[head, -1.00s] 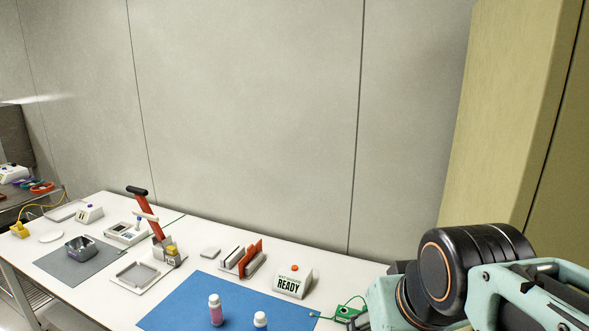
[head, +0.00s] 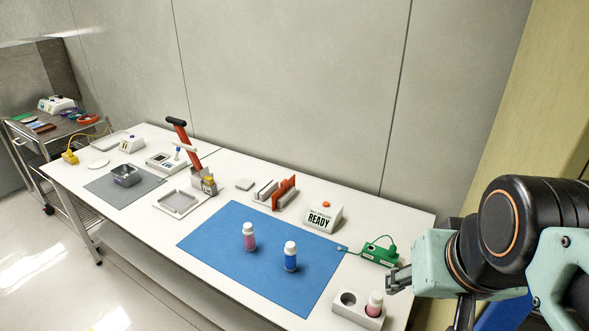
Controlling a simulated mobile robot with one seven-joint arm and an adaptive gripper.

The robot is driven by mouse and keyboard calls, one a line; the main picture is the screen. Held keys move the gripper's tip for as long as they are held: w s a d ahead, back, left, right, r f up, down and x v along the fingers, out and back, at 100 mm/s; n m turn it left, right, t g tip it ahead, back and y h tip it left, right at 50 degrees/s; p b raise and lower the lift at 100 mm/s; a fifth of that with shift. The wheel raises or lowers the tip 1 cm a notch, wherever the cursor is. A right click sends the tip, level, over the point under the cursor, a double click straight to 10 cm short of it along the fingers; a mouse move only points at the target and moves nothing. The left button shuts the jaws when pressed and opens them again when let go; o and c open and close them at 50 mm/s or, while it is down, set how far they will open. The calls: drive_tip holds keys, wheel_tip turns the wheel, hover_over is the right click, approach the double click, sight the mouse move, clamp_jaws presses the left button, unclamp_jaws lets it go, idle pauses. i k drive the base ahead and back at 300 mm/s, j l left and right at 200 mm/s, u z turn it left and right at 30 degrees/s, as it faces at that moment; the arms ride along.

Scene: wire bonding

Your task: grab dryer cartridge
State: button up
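No label marks a dryer cartridge. Several small white-capped bottle-like cartridges are candidates. One with a pink body (head: 249,239) and one with a blue body (head: 291,259) stand upright on the blue mat (head: 225,255). Another pink one (head: 375,306) sits in the right hole of a white two-hole block (head: 345,312) at the table's front right; the left hole looks empty. My gripper (head: 397,279) is above and just behind that block at the right, pointing left, apart from the cartridges on the mat. Its fingers are small and seen edge-on, so their opening is unclear.
A green device (head: 379,254) with a cable and a white READY box (head: 323,217) stand behind the mat. A rack with red plates (head: 284,193), a grey tray (head: 181,202) and a red-handled lever tool (head: 184,146) stand further left. The mat's left part is clear.

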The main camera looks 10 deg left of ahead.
sight(290, 249)
drive_tip(key=u, duration=0.7)
drive_tip(key=i+j+z, duration=0.1)
drive_tip(key=j+z, duration=0.15)
drive_tip(key=j, duration=0.15)
drive_tip(key=j+z, duration=0.2)
drive_tip(key=j, duration=0.2)
